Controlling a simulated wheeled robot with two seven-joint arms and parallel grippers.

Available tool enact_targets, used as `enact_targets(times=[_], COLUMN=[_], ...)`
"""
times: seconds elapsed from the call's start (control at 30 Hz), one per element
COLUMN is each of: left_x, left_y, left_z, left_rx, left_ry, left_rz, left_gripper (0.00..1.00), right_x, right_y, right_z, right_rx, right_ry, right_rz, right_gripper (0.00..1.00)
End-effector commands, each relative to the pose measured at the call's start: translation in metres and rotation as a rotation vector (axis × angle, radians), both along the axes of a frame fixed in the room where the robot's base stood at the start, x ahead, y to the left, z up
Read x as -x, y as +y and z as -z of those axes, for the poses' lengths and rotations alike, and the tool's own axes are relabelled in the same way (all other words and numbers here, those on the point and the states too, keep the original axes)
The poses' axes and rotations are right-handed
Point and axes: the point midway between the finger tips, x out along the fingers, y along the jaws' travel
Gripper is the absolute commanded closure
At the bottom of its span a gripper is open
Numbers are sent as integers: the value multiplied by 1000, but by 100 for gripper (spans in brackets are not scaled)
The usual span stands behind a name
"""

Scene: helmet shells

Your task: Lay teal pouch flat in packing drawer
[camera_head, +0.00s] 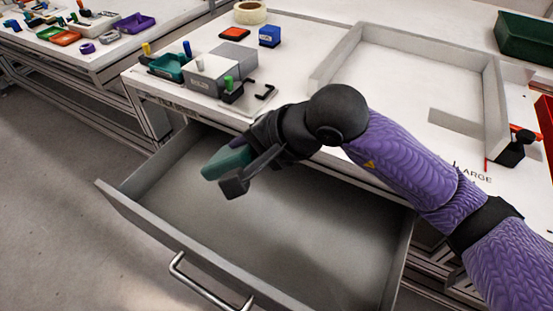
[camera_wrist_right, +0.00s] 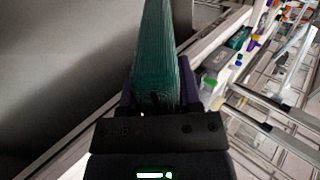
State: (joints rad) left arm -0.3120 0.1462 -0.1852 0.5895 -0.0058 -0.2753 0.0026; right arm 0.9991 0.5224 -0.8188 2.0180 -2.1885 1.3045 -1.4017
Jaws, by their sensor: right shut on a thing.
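The teal pouch (camera_head: 226,162) is in my right gripper (camera_head: 238,172), which is shut on it. Both are above the open drawer (camera_head: 290,215), over its left part, near the table's front edge. In the right wrist view the teal pouch (camera_wrist_right: 158,65) extends away between the fingers of the right gripper (camera_wrist_right: 155,95). The drawer is pulled out, grey, and its visible floor looks empty. The arm hides some of its back edge. My left gripper is not in view.
The white table (camera_head: 300,50) above the drawer holds grey blocks (camera_head: 213,75), a blue box (camera_head: 269,36), a tape roll (camera_head: 250,12) and a low-walled frame (camera_head: 385,40). A dark green bin (camera_head: 525,40) is at the far right. The drawer's handle (camera_head: 205,285) faces front.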

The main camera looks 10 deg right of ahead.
Motion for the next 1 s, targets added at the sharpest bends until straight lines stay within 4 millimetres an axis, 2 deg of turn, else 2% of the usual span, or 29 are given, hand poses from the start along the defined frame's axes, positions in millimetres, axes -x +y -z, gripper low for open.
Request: enact_targets(times=[0.3,1.0], left_x=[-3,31], left_y=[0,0], left_z=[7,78], left_rx=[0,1], left_ry=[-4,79], left_rz=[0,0], left_gripper=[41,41], right_x=[0,0], right_y=[-1,-1], right_z=[4,103], right_rx=[2,2], right_ry=[-1,5], right_rz=[-3,-4], right_gripper=[100,100])
